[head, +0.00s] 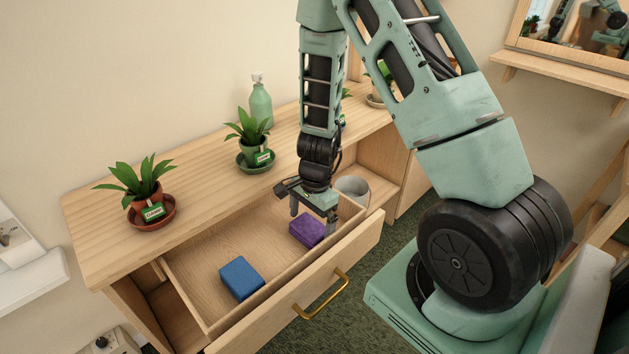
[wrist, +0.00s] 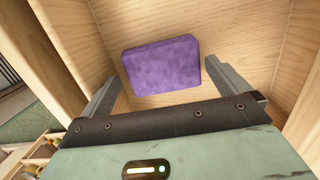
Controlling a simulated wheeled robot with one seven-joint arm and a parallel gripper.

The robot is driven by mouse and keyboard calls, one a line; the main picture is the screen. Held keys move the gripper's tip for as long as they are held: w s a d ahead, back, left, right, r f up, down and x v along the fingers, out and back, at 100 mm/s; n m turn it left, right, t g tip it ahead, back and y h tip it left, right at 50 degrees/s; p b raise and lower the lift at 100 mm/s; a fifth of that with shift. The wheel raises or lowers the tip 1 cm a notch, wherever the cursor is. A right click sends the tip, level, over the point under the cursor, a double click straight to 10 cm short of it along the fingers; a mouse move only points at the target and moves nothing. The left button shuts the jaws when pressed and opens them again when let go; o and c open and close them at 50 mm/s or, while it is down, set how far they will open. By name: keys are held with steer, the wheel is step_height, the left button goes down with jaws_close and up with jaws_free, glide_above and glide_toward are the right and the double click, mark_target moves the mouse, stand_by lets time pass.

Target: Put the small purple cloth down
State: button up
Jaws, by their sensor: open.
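The small purple cloth (head: 307,230) is a folded block lying in the open wooden drawer (head: 198,253), toward its right end. It also shows in the wrist view (wrist: 162,65), flat on the drawer bottom. My gripper (head: 313,208) is over the cloth inside the drawer, with its fingers apart. In the wrist view the open fingers (wrist: 160,85) stand to the left and right of the cloth, with gaps between, and nothing is held. How far the fingertips are above the drawer bottom I cannot tell.
A blue folded cloth (head: 241,278) lies nearer the drawer's left end. The cabinet top bears potted plants (head: 143,186) (head: 251,138) and a green bottle (head: 260,102). A grey pot (head: 353,188) stands beyond the drawer's right end. The drawer front has a brass handle (head: 322,296).

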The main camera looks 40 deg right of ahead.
mark_target(315, 223)
step_height(315, 223, up, 14)
steer(key=d+r+p, duration=0.1)
steer(key=d+p, duration=0.1)
steer(key=p, duration=0.2)
steer(key=s+a+r+n+y, duration=0.1)
steer(key=s+a+r+n, duration=0.2)
steer(key=a+n, duration=0.45)
steer(key=s+a+r+n, duration=0.2)
steer(key=a+r+n, duration=0.2)
steer(key=a, duration=0.6)
steer(key=s+a+r+n+h, duration=0.1)
steer(key=s+a+r+n, duration=0.1)
steer(key=s+n, duration=0.4)
steer(key=s+a+r+n, duration=0.2)
steer(key=s+a+n, duration=0.3)
steer(key=n, duration=0.3)
steer(key=shift+s+a+r+h, duration=0.2)
steer(key=shift+s+r+h, duration=0.15)
steer(key=shift+s, duration=0.55)
steer(key=shift+r+p, duration=0.4)
steer(key=shift+r, duration=0.15)
